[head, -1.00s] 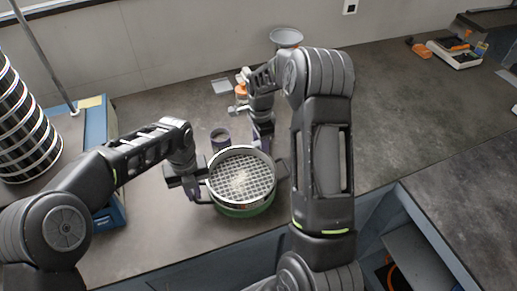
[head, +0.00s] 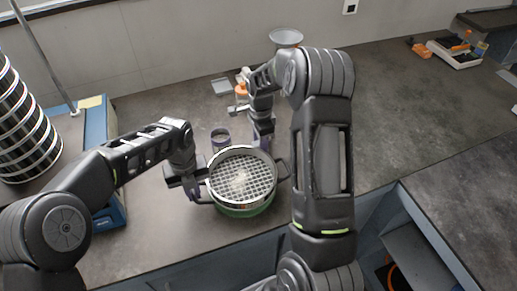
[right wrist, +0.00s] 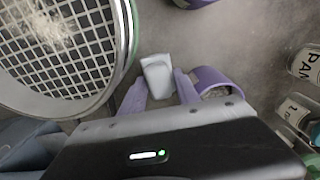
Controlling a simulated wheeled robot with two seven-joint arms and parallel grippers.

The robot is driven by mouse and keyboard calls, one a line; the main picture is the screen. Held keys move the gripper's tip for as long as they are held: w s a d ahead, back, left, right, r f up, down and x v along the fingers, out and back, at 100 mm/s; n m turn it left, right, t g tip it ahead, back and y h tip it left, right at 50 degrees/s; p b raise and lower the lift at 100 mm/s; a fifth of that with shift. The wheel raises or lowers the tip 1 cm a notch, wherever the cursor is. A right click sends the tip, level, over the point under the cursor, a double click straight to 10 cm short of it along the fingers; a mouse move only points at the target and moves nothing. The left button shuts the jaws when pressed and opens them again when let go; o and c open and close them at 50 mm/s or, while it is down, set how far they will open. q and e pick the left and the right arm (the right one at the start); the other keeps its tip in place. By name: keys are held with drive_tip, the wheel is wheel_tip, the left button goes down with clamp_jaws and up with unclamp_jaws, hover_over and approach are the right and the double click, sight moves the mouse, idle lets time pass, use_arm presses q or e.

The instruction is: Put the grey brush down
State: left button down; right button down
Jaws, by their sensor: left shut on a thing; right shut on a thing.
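A round sieve (head: 262,179) with a pale wire mesh and a green lower ring stands near the table's front edge. Pale grains lie on its mesh, and it also shows in the right wrist view (right wrist: 120,30). My left gripper (head: 192,190) is shut on the handle at the sieve's left side. My right gripper (head: 263,140) is just behind the sieve. In the right wrist view its purple fingers (right wrist: 160,88) are shut on a light grey block-like piece, the grey brush (right wrist: 157,70). The brush's lower part is hidden, and I cannot tell whether it touches the table.
A purple cup (head: 220,135) stands close behind the sieve, beside the right gripper in the right wrist view (right wrist: 215,78). Labelled bottles (right wrist: 308,65) stand farther right there. A stack of sieves (head: 22,130) is at left. The table's right half is mostly clear.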

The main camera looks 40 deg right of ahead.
wheel_tip(320, 180, up, 18)
idle(0.7)
drive_tip(key=shift+f, duration=0.1)
idle(0.8)
wheel_tip(320, 180, down, 8)
drive_tip(key=shift+r, duration=0.2)
drive_tip(key=shift+f, duration=3.1)
drive_tip(key=shift+f, duration=1.85)
